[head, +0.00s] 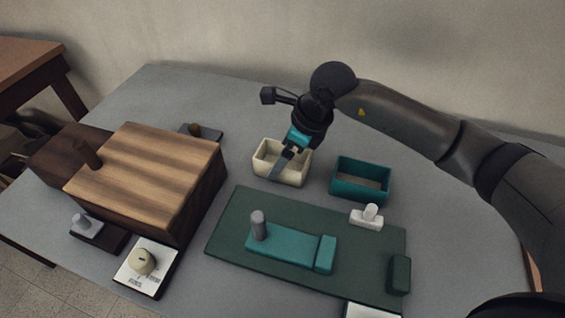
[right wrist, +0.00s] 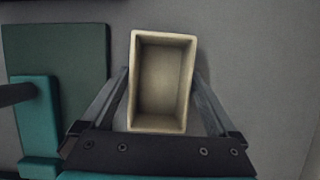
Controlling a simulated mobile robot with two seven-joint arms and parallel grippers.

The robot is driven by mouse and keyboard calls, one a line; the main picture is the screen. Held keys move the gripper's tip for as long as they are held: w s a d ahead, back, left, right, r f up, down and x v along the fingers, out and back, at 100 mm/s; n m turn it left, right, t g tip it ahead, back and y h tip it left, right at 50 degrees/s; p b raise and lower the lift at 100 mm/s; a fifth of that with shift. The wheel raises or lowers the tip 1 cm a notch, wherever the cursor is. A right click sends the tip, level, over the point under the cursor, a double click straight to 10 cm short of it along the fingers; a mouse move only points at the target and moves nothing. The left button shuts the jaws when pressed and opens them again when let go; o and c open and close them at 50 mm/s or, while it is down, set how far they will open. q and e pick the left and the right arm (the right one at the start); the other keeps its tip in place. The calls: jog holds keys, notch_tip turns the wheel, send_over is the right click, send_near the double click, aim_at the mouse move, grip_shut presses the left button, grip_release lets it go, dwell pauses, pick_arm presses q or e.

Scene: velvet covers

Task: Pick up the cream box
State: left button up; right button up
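The cream box (head: 291,177) is an open, empty rectangular box standing on the grey table, left of a teal open box (head: 361,180). In the right wrist view the cream box (right wrist: 161,82) lies between the two fingers of my right gripper (right wrist: 163,85). One finger is along each long side, with a narrow gap visible by the right finger; contact on the left side is unclear. In the head view my right gripper (head: 287,164) points down at the cream box and partly covers it. My left gripper is not in view.
A dark green mat (head: 225,235) with a teal block and a grey peg lies in front. A large wooden box (head: 160,165) stands at left. A white piece (head: 367,218) sits on the mat's edge. The table behind the boxes is clear.

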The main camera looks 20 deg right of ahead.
jog(key=c, duration=1)
jog(key=shift+c, duration=0.2)
